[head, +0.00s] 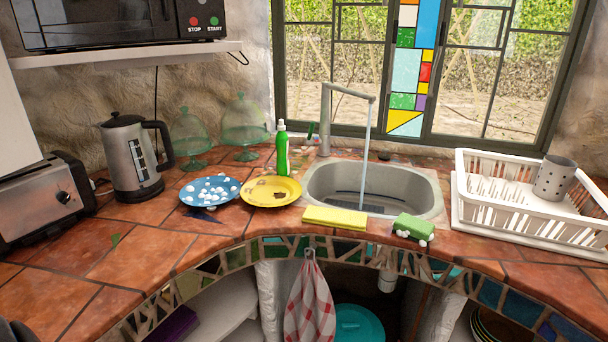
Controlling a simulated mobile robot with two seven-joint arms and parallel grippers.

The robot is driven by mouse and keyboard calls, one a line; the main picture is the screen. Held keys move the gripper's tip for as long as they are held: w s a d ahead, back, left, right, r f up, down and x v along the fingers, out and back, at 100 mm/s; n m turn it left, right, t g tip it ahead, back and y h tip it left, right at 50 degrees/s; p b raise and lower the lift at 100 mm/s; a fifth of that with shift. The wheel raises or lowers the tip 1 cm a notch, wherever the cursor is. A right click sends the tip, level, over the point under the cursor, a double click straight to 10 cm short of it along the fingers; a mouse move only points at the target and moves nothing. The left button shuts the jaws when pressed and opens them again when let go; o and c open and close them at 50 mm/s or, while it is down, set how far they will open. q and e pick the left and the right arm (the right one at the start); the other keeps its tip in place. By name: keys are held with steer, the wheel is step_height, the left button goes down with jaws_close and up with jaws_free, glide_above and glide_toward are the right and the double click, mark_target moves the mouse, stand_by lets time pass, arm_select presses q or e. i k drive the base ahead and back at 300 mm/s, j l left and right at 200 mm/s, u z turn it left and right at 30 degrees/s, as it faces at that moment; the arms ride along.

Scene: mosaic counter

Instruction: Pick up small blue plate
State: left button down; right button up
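The small blue plate (229,198) lies flat on the tiled counter, left of the yellow plate (289,200). White foam-like blobs cover much of it. Its right edge is close to or touching the yellow plate's left edge; I cannot tell which. The yellow plate has brownish patches on it.
A kettle (131,160) and toaster (45,200) stand left, two glass domes (243,122) and a green bottle (282,155) behind. Right are the sink (430,195) with running water, a yellow cloth (335,217), sponge (413,226) and dish rack (470,205). Front-left counter is clear.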

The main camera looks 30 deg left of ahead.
mark_target(210, 191)
steer(key=u, duration=1.75)
steer(key=i+l, duration=0.2)
steer(key=i, duration=0.2)
steer(key=i+l+z, duration=0.15)
steer(key=i, duration=0.25)
